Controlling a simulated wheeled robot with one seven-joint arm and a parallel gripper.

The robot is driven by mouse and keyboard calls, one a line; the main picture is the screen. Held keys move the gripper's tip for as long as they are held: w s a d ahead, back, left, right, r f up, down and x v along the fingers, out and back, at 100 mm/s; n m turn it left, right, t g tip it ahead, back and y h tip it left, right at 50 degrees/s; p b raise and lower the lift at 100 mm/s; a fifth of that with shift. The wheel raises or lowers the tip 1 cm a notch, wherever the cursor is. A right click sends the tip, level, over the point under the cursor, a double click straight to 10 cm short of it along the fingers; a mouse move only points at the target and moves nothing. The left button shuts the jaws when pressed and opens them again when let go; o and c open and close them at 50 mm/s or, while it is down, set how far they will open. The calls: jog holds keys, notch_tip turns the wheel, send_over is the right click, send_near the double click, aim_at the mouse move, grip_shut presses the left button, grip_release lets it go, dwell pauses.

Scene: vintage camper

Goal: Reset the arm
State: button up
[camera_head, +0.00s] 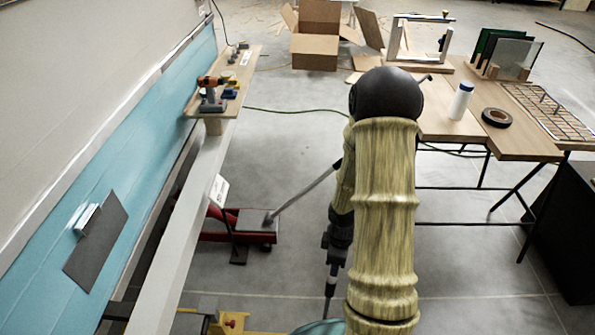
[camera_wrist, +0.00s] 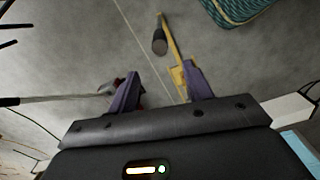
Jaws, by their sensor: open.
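My gripper (camera_wrist: 160,84) is open in the wrist view. Its two purple fingers are spread apart with nothing between them, over grey concrete floor. In the head view my arm (camera_head: 386,215), with ribbed yellow-brown covers and a black rounded joint, fills the middle. A dark, thin part of it hangs down at its left side; the fingers cannot be made out clearly there. Much of the floor behind the arm is hidden.
An orange drill (camera_head: 211,92) sits on a wooden board beside the blue camper wall (camera_head: 170,120). A wooden workbench (camera_head: 510,145) stands right. An open cardboard box (camera_head: 315,45) is behind.

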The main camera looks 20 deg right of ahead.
jog(key=s+a+r+m+t, duration=0.1)
jog(key=s+a+r+m, duration=0.1)
jog(key=a+r+m, duration=0.6)
jog(key=s+a+r+m+t, duration=0.1)
jog(key=a+r+m+t, duration=0.15)
jog(key=r, duration=0.95)
notch_tip(320, 180, up, 14)
jog(key=p, duration=1.4)
jog(key=shift+a+f+m+g+p, duration=0.25)
jog(key=shift+m+g+p, duration=0.1)
jog(key=shift+g, duration=0.1)
